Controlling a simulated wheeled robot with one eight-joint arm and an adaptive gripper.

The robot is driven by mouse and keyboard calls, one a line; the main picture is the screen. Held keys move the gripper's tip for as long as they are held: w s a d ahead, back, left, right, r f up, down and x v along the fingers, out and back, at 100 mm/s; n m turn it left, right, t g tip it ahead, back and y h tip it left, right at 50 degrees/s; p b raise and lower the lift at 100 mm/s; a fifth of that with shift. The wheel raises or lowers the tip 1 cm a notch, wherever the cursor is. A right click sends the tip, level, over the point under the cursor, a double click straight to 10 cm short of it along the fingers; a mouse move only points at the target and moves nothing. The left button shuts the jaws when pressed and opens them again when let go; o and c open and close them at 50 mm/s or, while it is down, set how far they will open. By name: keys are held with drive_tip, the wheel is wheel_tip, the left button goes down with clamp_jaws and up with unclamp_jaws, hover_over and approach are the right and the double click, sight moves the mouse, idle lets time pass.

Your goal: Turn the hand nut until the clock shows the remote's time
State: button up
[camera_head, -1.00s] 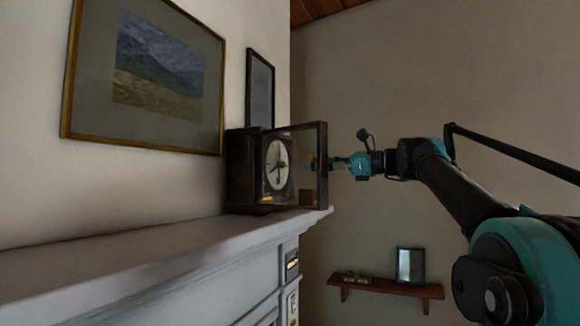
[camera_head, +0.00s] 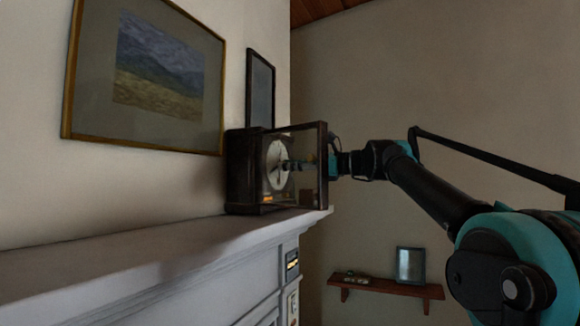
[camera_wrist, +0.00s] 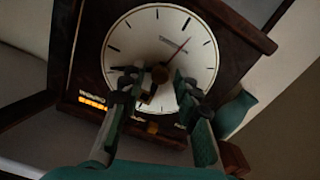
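The clock (camera_head: 238,170) is a dark wooden case on the mantel's right end, its glazed door (camera_head: 322,165) swung open. Its white face (camera_wrist: 203,58) fills the wrist view's middle. The hand nut (camera_wrist: 160,73) is a small brownish knob at the face's centre. A thin red hand points to the upper right; a dark hand points down, partly hidden by the fingers. My gripper (camera_wrist: 155,80) is open, one finger on each side of the nut, with gaps visible; contact is unclear. It also shows before the face in the head view (camera_head: 293,165). I cannot make out a remote for certain.
An amber lit strip (camera_wrist: 92,102) glows at the case's lower left. A small brown block (camera_wrist: 234,158) and a teal vase-like thing (camera_wrist: 238,112) stand beside the clock. The open door is close to my arm. The mantel shelf (camera_head: 130,248) is clear to the left.

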clamp_jaws()
drive_tip(key=shift+n, duration=0.3)
drive_tip(key=n, duration=1.1)
drive_tip(key=shift+n, duration=0.5)
drive_tip(key=shift+o, duration=1.4)
unclamp_jaws()
